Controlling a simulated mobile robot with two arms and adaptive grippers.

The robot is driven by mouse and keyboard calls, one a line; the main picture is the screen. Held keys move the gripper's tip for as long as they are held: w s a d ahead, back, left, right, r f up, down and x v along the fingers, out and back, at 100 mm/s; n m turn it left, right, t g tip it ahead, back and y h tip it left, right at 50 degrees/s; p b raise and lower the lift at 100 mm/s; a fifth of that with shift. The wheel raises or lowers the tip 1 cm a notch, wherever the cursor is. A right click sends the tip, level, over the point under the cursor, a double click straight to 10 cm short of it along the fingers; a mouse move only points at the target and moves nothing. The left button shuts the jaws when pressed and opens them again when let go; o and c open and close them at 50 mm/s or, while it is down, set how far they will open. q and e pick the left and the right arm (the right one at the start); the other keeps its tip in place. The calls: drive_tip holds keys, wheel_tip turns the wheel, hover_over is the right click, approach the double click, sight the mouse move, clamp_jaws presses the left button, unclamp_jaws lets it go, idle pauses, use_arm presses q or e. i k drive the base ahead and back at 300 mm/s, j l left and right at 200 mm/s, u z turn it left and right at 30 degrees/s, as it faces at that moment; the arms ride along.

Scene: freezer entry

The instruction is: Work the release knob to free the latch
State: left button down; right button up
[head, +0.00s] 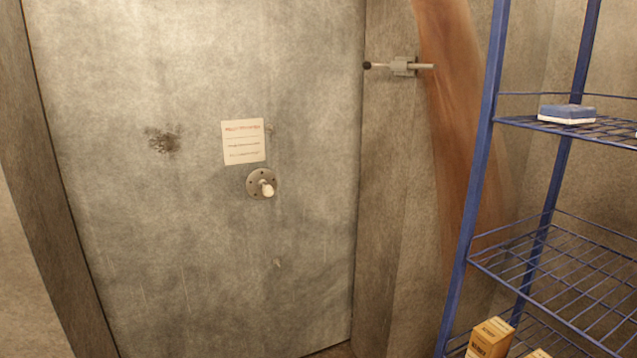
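The release knob (267,188) is a pale, rounded stub on a round metal plate (254,184) with small bolts around its rim. It sits near the middle of a large grey metal door (190,260). A latch (402,66), a metal bar with a dark tip in a bracket, is on the frame right of the door's upper edge. The dark tip lies at the door's edge; whether it engages the door I cannot tell. The door looks closed. Neither of my grippers is in view.
A paper notice (243,142) hangs just above the knob plate. A blue wire shelf rack (468,200) stands at the right, holding a blue and white box (567,114) and a cardboard box (490,338) low down. The space before the door looks clear.

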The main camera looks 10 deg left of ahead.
sight(267, 190)
drive_tip(key=i+j+z, duration=0.3)
drive_tip(key=i, duration=0.2)
drive_tip(key=i+j+z, duration=0.3)
drive_tip(key=i+j, duration=0.2)
